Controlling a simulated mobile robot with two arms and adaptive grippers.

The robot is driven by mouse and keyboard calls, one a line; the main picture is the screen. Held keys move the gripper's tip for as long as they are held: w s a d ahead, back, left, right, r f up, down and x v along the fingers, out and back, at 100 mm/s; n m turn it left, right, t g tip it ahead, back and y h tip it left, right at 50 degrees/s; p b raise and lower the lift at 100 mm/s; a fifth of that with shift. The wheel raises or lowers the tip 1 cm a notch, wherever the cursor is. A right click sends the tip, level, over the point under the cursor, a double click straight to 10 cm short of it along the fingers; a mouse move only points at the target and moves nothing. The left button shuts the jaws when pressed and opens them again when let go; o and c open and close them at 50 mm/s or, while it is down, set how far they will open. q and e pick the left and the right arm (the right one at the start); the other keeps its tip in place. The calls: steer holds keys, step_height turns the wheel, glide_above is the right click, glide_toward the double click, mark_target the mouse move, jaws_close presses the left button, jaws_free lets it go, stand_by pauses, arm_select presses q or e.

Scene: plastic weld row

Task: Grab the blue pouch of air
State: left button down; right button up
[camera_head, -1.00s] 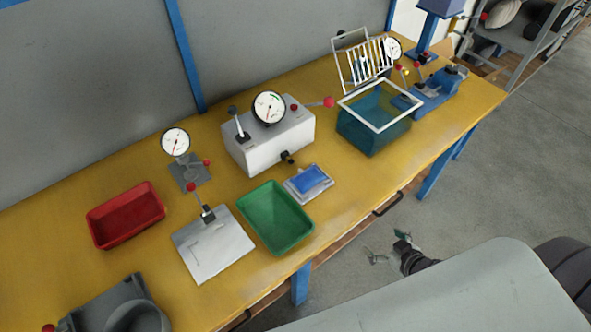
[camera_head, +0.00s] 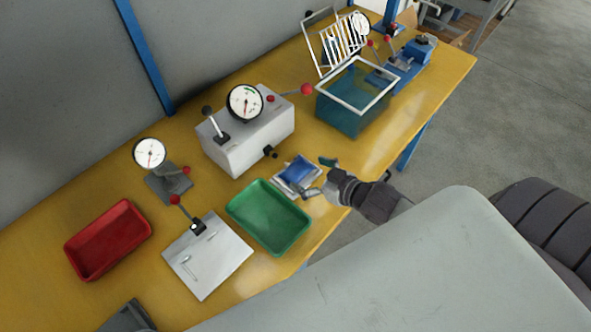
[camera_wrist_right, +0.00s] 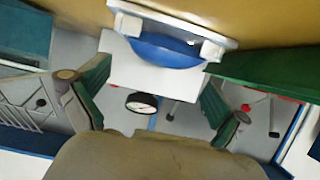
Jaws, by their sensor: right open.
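The blue pouch (camera_head: 299,171) lies on a small pale stand (camera_head: 279,187) near the table's front edge, just right of the green tray. In the right wrist view the pouch (camera_wrist_right: 160,52) shows at the top centre with the white stand around it. My right gripper (camera_head: 317,178) comes in from the right, beside the pouch on its front-right side. Its green-padded fingers (camera_wrist_right: 153,97) are spread with nothing between them, and the pouch lies beyond them. I cannot tell whether a fingertip touches the stand. My left gripper is not in view.
The green tray (camera_head: 277,242) stands left of the stand. A white box with a gauge (camera_head: 238,150) is behind it. A teal bin with a white rim (camera_head: 342,119) is at the back right. A red tray (camera_head: 107,270) and a white plate (camera_head: 207,278) are at the left.

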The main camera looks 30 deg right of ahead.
mark_target(296, 168)
steer(key=shift+w+a+f, duration=0.1)
steer(key=shift+w+a, duration=0.15)
steer(key=shift+w, duration=0.35)
steer(key=p+x, duration=0.1)
steer(key=x, duration=0.2)
steer(key=shift+w+a+f, duration=0.1)
steer(key=shift+w, duration=0.15)
steer(key=shift+w+a+f, duration=0.1)
steer(key=shift+w+f, duration=0.05)
steer(key=shift+c, duration=1)
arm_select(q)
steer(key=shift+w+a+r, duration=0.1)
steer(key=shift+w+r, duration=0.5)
arm_select(e)
steer(key=c, duration=0.5)
